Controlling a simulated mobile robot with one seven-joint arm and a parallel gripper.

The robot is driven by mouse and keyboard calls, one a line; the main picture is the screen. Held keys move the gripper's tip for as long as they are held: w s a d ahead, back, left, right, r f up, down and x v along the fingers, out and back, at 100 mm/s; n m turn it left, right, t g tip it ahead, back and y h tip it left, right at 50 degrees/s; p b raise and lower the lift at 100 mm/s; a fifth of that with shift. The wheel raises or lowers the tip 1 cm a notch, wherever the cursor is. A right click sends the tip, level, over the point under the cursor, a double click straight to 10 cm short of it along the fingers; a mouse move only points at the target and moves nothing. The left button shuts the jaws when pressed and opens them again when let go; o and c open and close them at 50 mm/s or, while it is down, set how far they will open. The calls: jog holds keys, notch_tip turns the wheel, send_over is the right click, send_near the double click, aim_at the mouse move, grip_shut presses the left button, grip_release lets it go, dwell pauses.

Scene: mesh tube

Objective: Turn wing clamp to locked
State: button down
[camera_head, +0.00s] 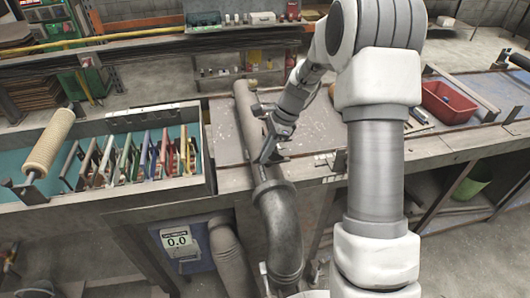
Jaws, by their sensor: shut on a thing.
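A grey pipe (247,115) lies along the bench and meets a large dark elbow (281,205) that bends down over the front edge. My arm reaches in from the right, and my gripper (267,158) is at the joint between pipe and elbow. It is shut on a small dark part there, which appears to be the wing clamp; the fingers largely hide it. Whether the clamp is turned to locked is too small to tell.
A teal-lined tray (115,200) with several coloured tools and a beige roll (48,143) stands at left. A red bin (447,103) is on the bench at right. My arm covers the bench right of the pipe.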

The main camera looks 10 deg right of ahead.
jog(key=shift+n, duration=0.3)
jog(key=n+g, duration=0.2)
jog(key=n, duration=0.2)
jog(key=shift+s+n+p, duration=0.15)
jog(key=shift+n+p, duration=0.15)
jog(key=shift+p, duration=0.1)
jog(key=n, duration=0.2)
jog(key=n+g+h, duration=0.1)
jog(key=n, duration=0.1)
jog(key=shift+s+d+n, duration=0.1)
jog(key=shift+s+n, duration=0.05)
jog(key=shift+n, duration=0.15)
jog(key=n+h, duration=0.1)
jog(key=n, duration=0.1)
jog(key=n+g+h, duration=0.1)
jog(key=n, duration=0.1)
jog(key=shift+s+d, duration=0.1)
jog(key=shift+d, duration=0.1)
jog(key=shift+d+n+h, duration=0.15)
jog(key=shift+n+h, duration=0.55)
jog(key=shift+n, duration=1.3)
jog(key=c, duration=1)
grip_release()
jog(key=shift+o, duration=0.2)
jog(key=shift+r, duration=0.15)
